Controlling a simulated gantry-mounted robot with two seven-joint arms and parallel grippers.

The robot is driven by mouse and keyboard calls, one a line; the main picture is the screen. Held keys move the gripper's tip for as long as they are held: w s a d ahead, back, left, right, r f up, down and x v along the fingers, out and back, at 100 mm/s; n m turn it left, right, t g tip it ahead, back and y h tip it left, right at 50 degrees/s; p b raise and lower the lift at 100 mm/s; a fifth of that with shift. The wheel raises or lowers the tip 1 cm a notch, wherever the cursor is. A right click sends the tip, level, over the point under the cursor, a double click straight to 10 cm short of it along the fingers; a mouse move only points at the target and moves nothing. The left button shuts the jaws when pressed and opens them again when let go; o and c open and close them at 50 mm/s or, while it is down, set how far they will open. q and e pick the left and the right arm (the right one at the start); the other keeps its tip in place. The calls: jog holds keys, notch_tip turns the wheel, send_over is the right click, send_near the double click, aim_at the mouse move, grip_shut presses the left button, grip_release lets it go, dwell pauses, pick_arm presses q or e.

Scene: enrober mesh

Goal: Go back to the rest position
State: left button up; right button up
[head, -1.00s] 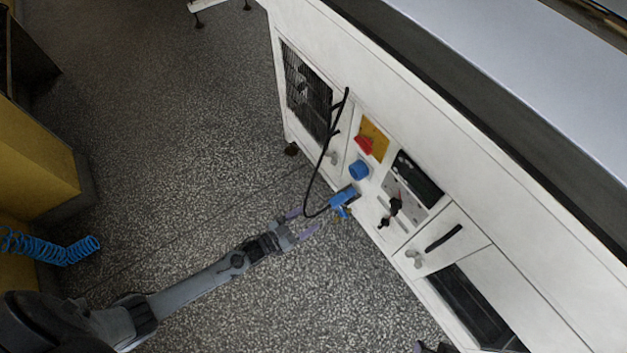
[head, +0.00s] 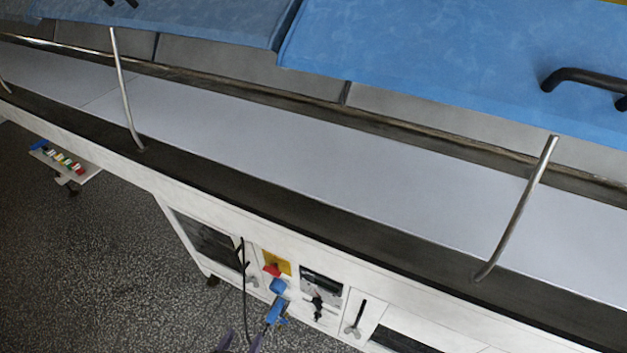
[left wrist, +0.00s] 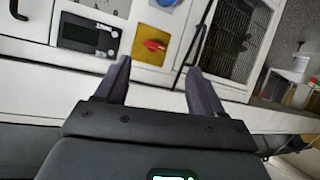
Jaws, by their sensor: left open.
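My left gripper (head: 241,343) shows only its purple-grey fingertips at the bottom edge of the head view. In the left wrist view my left gripper (left wrist: 158,75) is open, with nothing between its fingers. Past the fingers is the white machine front, with a red-and-yellow switch (left wrist: 153,46). My right gripper is not in view.
The white machine (head: 165,190) has a long pale belt (head: 270,150), upright bent metal rods (head: 518,215) and blue covers (head: 440,70). Speckled floor (head: 90,270) is open at lower left.

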pick_arm(q)
jog(key=s+a+r+g+y, duration=0.1)
jog(key=s+a+r+g, duration=0.1)
jog(key=s+r+g, duration=0.3)
jog(key=s+a+r+g+y, duration=0.2)
jog(key=s+a+g, duration=0.15)
jog(key=s, duration=0.35)
notch_tip(320, 180, up, 38)
jog(key=d+p, duration=0.1)
jog(key=p, duration=3.8)
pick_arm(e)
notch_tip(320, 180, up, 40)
pick_arm(q)
notch_tip(320, 180, down, 75)
jog(key=b, duration=7.5)
jog(key=shift+m, duration=0.4)
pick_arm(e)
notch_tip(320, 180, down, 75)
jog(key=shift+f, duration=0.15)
pick_arm(q)
jog(key=shift+r, duration=0.1)
